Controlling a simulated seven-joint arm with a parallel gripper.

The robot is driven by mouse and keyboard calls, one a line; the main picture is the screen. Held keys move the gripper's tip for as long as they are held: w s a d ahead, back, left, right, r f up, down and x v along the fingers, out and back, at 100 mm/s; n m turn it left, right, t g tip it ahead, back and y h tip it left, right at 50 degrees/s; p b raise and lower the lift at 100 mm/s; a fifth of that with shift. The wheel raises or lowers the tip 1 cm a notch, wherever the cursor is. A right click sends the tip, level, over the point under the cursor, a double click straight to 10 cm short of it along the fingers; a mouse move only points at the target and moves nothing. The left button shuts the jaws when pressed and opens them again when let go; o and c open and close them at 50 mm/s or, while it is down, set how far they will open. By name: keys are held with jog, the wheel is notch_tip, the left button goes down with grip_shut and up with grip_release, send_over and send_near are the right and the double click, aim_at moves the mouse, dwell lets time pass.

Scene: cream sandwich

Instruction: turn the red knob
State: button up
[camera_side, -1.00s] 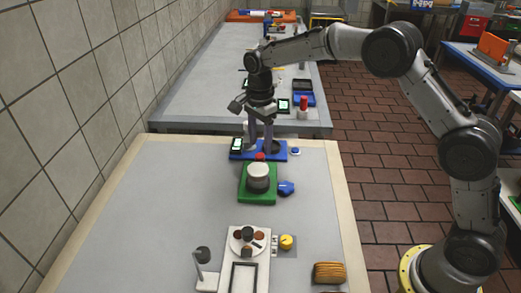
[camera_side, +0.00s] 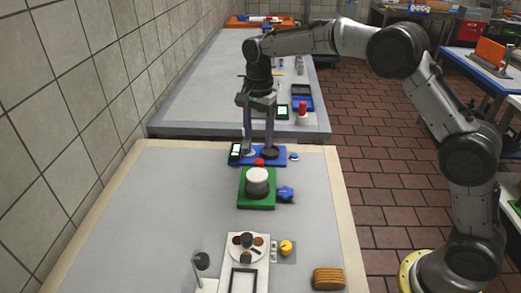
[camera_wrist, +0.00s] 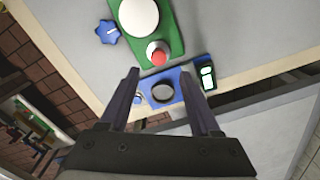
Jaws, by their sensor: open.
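The red knob (camera_side: 259,162) is a small round red piece at the far end of a green base (camera_side: 256,204), beside a white-topped round drum (camera_side: 257,176). In the wrist view the red knob (camera_wrist: 157,55) shows clearly, just beyond my fingertips. My gripper (camera_side: 258,149) points down over the blue plate (camera_side: 280,156) behind the green base. Its two fingers are apart with nothing between them. In the wrist view my gripper (camera_wrist: 159,75) frames a dark round disc (camera_wrist: 163,92) on the blue plate. The fingers look apart from the red knob.
A blue star-shaped knob (camera_side: 285,194) sits at the green base's right side. A small display (camera_side: 236,152) stands at the blue plate's left end. A white plate with food (camera_side: 246,247) and a yellow knob (camera_side: 286,247) are nearer the front. The left of the table is clear.

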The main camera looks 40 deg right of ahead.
jog(key=n, duration=0.4)
jog(key=shift+s+a+f+n, duration=0.2)
jog(key=shift+a+n, duration=0.1)
jog(key=shift+a, duration=0.1)
jog(key=n, duration=0.4)
jog(key=n+t+y, duration=0.2)
jog(key=n+y, duration=0.2)
jog(key=n, duration=1.4)
send_near(259, 161)
jog(key=x, duration=0.8)
jog(key=shift+a+f, duration=0.1)
jog(key=shift+f, duration=0.15)
grip_shut()
